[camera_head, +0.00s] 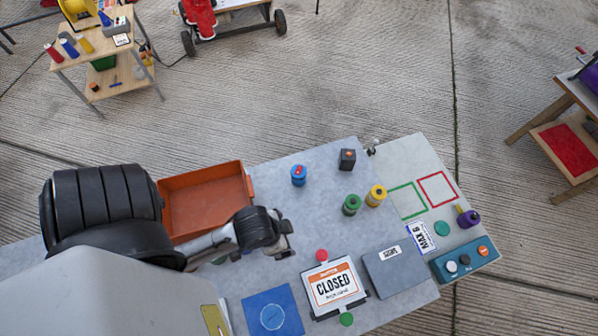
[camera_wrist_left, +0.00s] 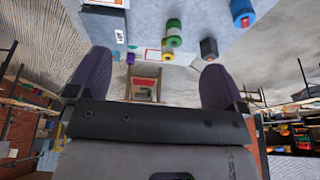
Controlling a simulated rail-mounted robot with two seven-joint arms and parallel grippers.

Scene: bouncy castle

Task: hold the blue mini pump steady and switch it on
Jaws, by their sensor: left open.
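The blue mini pump (camera_head: 299,175) stands upright on the grey table near its far edge; it is a small blue cylinder with a red part on top. In the left wrist view the blue pump (camera_wrist_left: 242,12) is at the top edge, partly cut off. My left gripper (camera_head: 284,240) is over the table, nearer to me than the pump and apart from it. In the left wrist view its two dark fingers (camera_wrist_left: 155,82) are spread wide with nothing between them. My right gripper is in neither view.
Green (camera_head: 351,205) and yellow (camera_head: 376,195) cylinders and a dark box (camera_head: 347,159) stand right of the pump. An orange tray (camera_head: 207,200) lies to its left. A CLOSED sign (camera_head: 333,285), grey box (camera_head: 395,268) and blue button panel (camera_head: 465,262) are nearer. Table around the pump is clear.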

